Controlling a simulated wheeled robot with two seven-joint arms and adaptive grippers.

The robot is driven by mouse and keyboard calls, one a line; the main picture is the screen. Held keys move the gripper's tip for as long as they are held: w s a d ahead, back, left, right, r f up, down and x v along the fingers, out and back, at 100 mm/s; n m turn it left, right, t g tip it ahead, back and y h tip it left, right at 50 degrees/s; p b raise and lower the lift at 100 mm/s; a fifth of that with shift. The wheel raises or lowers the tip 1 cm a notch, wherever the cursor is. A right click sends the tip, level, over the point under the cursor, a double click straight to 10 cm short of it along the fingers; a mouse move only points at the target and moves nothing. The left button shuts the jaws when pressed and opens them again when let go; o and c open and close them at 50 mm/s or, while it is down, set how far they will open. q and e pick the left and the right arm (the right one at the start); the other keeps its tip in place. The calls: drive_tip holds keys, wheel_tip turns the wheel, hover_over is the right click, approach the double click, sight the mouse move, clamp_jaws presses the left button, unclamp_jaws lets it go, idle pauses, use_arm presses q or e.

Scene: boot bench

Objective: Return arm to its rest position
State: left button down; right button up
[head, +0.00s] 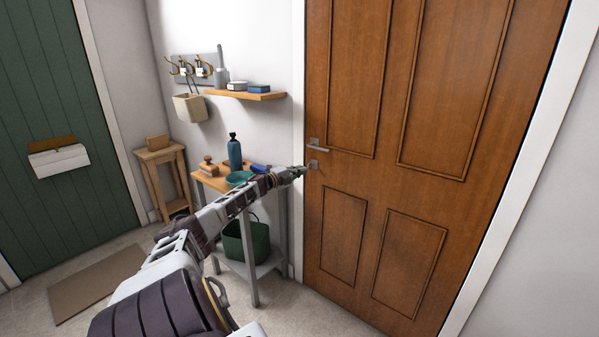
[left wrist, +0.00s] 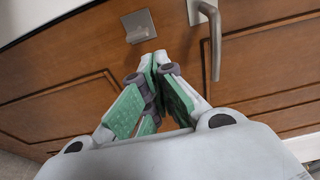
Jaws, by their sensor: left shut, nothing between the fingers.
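My left arm reaches from the lower left of the head view toward the brown wooden door (head: 345,230). My left gripper (head: 301,170) is at the door's left edge, close to the lock plate (head: 314,165) and below the lever handle (head: 318,147). In the left wrist view, the gripper (left wrist: 154,58) is shut and empty. Its tips point at the square lock plate (left wrist: 139,26), with the handle (left wrist: 207,40) to the right. I cannot tell whether the tips touch the plate. My right gripper is in neither view.
A wall shelf (head: 250,95) is above. A mat (head: 95,282) lies on the floor.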

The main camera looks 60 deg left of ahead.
use_arm(q)
drive_tip(key=shift+f, duration=0.1)
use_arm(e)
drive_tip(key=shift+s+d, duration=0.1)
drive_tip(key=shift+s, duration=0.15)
